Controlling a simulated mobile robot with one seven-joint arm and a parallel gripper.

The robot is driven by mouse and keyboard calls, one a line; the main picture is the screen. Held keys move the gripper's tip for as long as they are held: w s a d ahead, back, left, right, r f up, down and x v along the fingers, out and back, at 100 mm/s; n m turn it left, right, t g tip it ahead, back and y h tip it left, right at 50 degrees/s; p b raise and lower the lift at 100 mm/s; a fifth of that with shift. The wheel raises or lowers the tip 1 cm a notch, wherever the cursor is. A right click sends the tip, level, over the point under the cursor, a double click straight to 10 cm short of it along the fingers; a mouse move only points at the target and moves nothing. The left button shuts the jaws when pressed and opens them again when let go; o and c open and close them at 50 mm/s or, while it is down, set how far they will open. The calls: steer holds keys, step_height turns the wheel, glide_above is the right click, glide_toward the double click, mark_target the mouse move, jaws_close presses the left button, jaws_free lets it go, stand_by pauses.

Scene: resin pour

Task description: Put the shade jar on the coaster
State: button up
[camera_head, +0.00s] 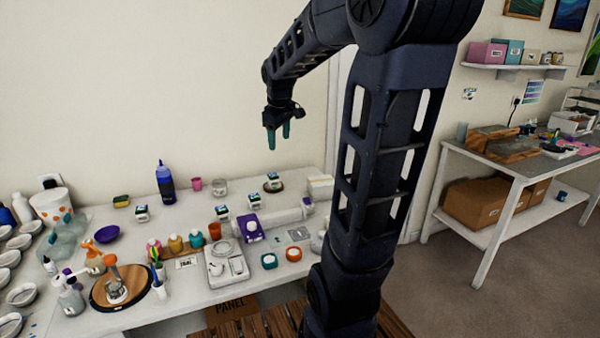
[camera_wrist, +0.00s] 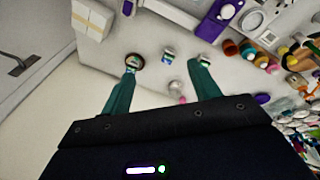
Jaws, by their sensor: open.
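Several small jars with white lids and dark labels stand on the white table, and I cannot tell which one the task means. One jar (camera_head: 273,177) stands on the round dark brown coaster (camera_head: 281,188) near the back right of the table. The coaster also shows in the wrist view (camera_wrist: 138,67), with the jar on it partly beside my left finger. Other such jars stand at the middle (camera_head: 253,200), (camera_head: 223,213) and farther left (camera_head: 142,213). My gripper (camera_head: 278,134) is open and empty, raised well above the table near the coaster.
A pink cup (camera_head: 197,184) and a clear cup (camera_head: 219,187) stand left of the coaster. A white block stack (camera_head: 320,188) is on its right. A blue bottle (camera_head: 165,184) stands at the back.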

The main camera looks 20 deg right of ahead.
steer(key=s+f+m+t, duration=0.1)
steer(key=s+m, duration=0.2)
steer(key=s, duration=0.7)
steer(key=s+a+f+m, duration=0.1)
steer(key=s+m, duration=0.3)
steer(key=s, duration=0.6)
steer(key=shift+s+a+f+t+y, duration=0.25)
steer(key=shift+f+t+y, duration=0.05)
steer(key=shift+f+t, duration=0.1)
